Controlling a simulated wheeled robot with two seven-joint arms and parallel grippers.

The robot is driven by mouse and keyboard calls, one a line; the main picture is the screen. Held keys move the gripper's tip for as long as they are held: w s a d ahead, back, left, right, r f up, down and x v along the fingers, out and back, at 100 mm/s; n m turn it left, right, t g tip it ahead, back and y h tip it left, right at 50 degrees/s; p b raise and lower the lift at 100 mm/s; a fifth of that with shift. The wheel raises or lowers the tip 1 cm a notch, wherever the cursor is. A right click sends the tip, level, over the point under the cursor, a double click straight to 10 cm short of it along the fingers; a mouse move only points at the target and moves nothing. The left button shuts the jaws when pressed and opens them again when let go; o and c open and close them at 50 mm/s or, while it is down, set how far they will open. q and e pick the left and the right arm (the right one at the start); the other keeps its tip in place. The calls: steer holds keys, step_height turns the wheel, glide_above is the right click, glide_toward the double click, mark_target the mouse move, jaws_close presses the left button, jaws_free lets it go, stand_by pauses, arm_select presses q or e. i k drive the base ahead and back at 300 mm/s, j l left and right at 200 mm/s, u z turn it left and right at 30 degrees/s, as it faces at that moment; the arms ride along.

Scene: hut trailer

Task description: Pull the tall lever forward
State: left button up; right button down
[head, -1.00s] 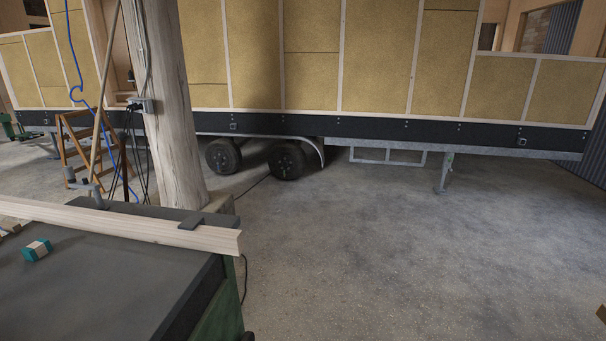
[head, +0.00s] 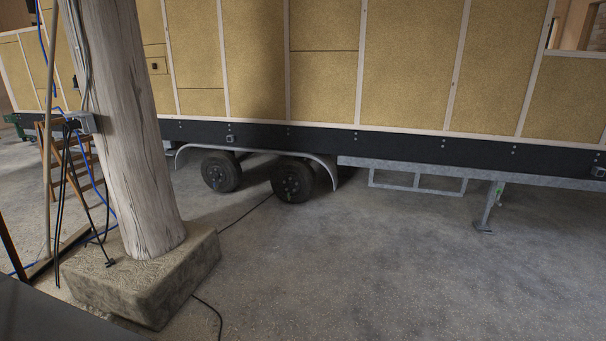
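I cannot make out a tall lever for certain in the head view. A thin tan pole (head: 49,150) stands upright at the far left, beside a thick wooden post; I cannot tell what it is. Neither of my grippers is in view.
The wooden post (head: 130,130) stands on a concrete block (head: 165,275) at left, with cables around it. A dark grey surface (head: 40,315) fills the lower left corner. A hut trailer (head: 320,85) with two visible wheels crosses the back. The concrete floor (head: 400,270) at right is clear.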

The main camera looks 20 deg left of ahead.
mark_target(6, 237)
steer(key=i+u, duration=0.8)
steer(key=i+l+u, duration=0.25)
steer(key=i+u, duration=0.2)
steer(key=i, duration=0.05)
